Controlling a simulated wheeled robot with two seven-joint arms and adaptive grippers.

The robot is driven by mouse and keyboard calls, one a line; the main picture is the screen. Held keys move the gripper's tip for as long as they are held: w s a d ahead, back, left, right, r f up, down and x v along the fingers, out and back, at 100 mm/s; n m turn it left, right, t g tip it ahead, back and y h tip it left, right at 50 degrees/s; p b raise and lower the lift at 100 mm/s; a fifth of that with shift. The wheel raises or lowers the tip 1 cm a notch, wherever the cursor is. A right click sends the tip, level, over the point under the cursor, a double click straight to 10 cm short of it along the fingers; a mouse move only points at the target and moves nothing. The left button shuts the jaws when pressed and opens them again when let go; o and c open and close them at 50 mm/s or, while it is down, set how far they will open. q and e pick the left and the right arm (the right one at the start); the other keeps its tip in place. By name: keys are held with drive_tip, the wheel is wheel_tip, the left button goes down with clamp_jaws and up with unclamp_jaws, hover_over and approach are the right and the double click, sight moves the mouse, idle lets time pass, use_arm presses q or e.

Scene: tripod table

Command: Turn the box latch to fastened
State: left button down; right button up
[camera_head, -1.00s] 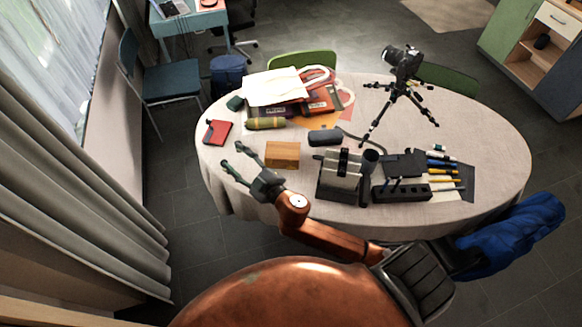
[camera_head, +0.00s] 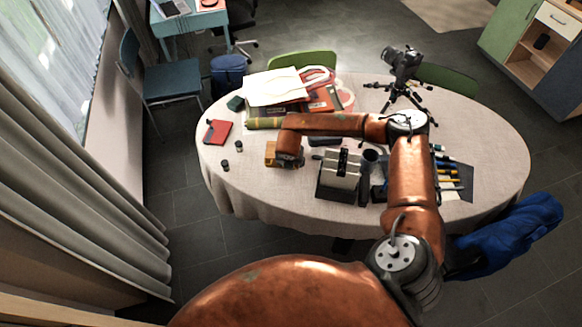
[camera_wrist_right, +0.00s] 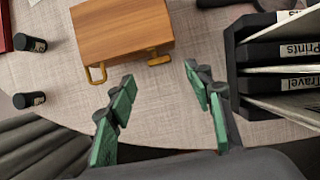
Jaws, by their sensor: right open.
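The wooden box (camera_head: 269,154) stands on the near left part of the table, partly covered by my right arm in the head view. In the right wrist view the box (camera_wrist_right: 122,28) shows its top and near side, with a brass loop (camera_wrist_right: 97,75) at left and a second brass piece (camera_wrist_right: 158,57) at right. I cannot tell from these which way the latch is turned. My right gripper (camera_wrist_right: 159,75) is open and empty, its green-padded fingers just short of the box's near side, around the right brass piece's level. My left gripper is not in view.
A file holder (camera_head: 340,175) with labelled folders stands close right of the box. Two small black cylinders (camera_wrist_right: 30,43) (camera_wrist_right: 29,99) stand to the left. Red notebook (camera_head: 217,132), papers and a camera tripod (camera_head: 400,68) occupy the table further back.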

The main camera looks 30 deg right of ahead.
drive_tip(key=x, duration=0.7)
drive_tip(key=shift+a+f, duration=0.15)
drive_tip(key=c, duration=1.2)
drive_tip(key=shift+o, duration=0.2)
